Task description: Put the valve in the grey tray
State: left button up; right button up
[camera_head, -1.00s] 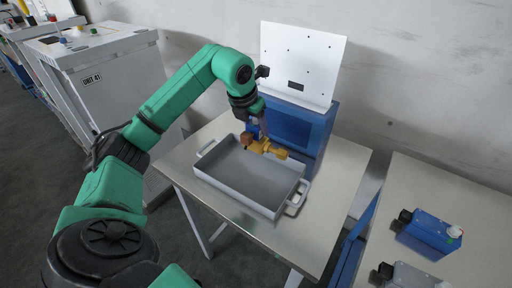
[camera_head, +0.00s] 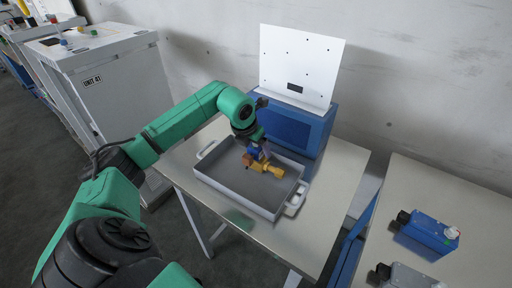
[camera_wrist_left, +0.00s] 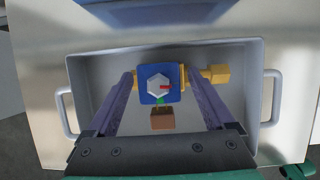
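The valve (camera_head: 270,167) has a blue square body, yellow pipe ends and a brown block on one side. In the left wrist view the valve (camera_wrist_left: 147,94) sits between the two fingers of my left gripper (camera_wrist_left: 160,80), which are shut on it at the yellow parts beside the blue body. In the head view my left gripper (camera_head: 257,151) points down and holds the valve within the outline of the grey tray (camera_head: 225,172). Whether the valve touches the tray floor I cannot tell. My right gripper is not in view.
The tray stands on a metal-topped table (camera_head: 325,200). A blue dispenser box (camera_head: 295,127) with a white panel (camera_head: 302,60) stands right behind it. A second table (camera_head: 475,210) at right holds a blue device (camera_head: 428,232) and a grey one (camera_head: 408,277).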

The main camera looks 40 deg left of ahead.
pick_arm(q)
jog(key=shift+r, duration=0.25)
jog(key=b+v, duration=0.2)
jog(key=v, duration=0.9)
jog(key=shift+r, duration=0.3)
jog(key=shift+s, duration=0.1)
